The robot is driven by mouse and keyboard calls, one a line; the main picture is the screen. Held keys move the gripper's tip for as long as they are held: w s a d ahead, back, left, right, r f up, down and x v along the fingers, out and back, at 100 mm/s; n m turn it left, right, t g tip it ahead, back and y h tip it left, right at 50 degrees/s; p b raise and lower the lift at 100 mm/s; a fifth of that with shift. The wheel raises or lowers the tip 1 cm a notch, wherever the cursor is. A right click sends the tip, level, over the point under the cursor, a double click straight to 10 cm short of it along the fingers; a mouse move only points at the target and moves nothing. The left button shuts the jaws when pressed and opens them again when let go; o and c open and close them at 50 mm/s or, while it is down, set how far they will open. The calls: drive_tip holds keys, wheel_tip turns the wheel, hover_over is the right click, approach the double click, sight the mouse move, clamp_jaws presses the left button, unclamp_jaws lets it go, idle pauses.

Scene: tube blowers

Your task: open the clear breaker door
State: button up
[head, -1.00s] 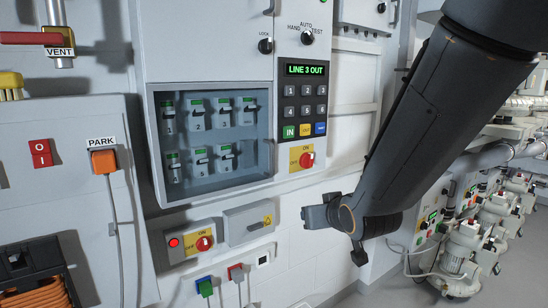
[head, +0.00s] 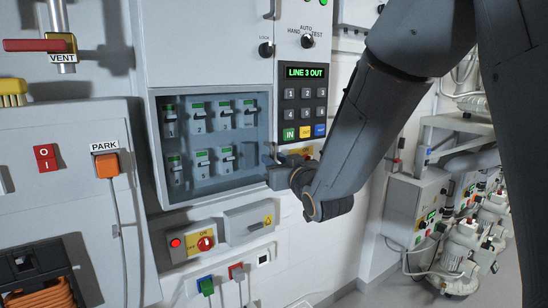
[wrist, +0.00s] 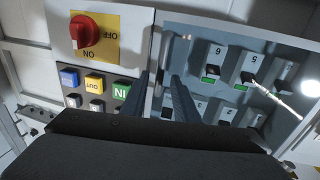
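The clear breaker door (head: 232,185) covers a recess with several green-and-white breakers (head: 198,115) and looks shut in the head view. My gripper (head: 270,165) is at the door's lower right edge, where my fingers and wrist hide the door's handle area. In the wrist view, which is turned over, the two dark fingers of my gripper (wrist: 160,80) stand apart at the edge of the door (wrist: 225,35).
The keypad (head: 305,105) and a red rotary switch, seen in the wrist view (wrist: 85,32), lie right beside my gripper. A lower red switch (head: 205,243) and a grey covered box (head: 248,222) sit below the door. The wall left of the door holds an orange PARK plug (head: 106,163).

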drive_tip(key=shift+w+a, duration=0.2)
drive_tip(key=shift+w, duration=0.2)
clamp_jaws()
drive_tip(key=shift+d, duration=0.1)
